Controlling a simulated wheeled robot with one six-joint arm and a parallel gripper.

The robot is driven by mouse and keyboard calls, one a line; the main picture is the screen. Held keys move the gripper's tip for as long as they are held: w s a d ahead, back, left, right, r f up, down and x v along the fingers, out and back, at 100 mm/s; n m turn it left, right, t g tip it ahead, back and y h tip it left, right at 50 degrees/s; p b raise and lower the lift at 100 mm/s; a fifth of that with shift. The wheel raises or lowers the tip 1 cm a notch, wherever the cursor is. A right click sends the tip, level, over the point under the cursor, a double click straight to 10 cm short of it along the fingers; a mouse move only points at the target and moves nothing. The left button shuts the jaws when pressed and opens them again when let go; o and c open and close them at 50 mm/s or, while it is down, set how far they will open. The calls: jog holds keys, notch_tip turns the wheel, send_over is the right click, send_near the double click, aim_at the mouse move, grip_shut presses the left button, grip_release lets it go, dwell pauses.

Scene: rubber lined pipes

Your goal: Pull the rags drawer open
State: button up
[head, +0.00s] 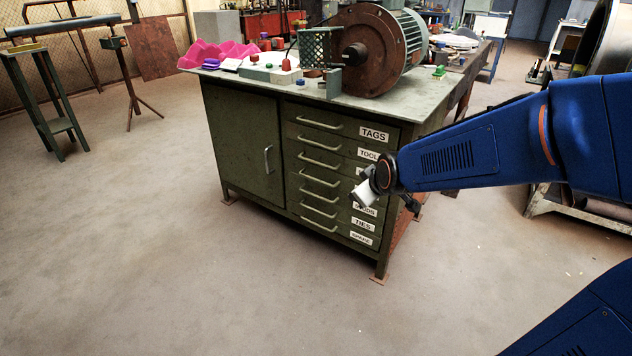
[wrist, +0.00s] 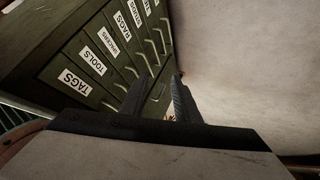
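The rags drawer is in a green cabinet's stack of several drawers. Its label, RAGS (wrist: 122,22), reads clearly in the wrist view, fourth from the TAGS end. In the head view the rags drawer (head: 319,181) looks shut, with a pale bar handle, and my wrist hides its label. My gripper (wrist: 160,90) is open and empty, its two dark fingers apart. The fingers point along the drawer fronts on the handle side. Whether they touch any handle cannot be told. In the head view the gripper's pale body shows before the label side of the drawers.
A cabinet door (head: 243,145) is left of the drawers. The floor before the cabinet (head: 200,285) is clear. A green stand (head: 45,100) is far left.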

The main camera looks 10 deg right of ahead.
jog(key=w+a+f+n+t, duration=0.15)
jog(key=w+f, duration=0.25)
jog(key=w, duration=0.4)
jog(key=w+a+f+n+t, duration=0.1)
jog(key=w+f+n+t, duration=0.15)
jog(key=w+f, duration=0.4)
jog(key=n+t, duration=0.3)
jog(key=n, duration=0.3)
send_near(316, 180)
jog(key=w, duration=0.3)
jog(key=w+f, duration=0.1)
jog(key=w, duration=0.3)
jog(key=w+f, duration=0.1)
jog(key=w, duration=0.2)
jog(key=shift+w+a, duration=0.15)
jog(key=shift+w, duration=0.25)
jog(key=shift+c, duration=0.2)
grip_shut()
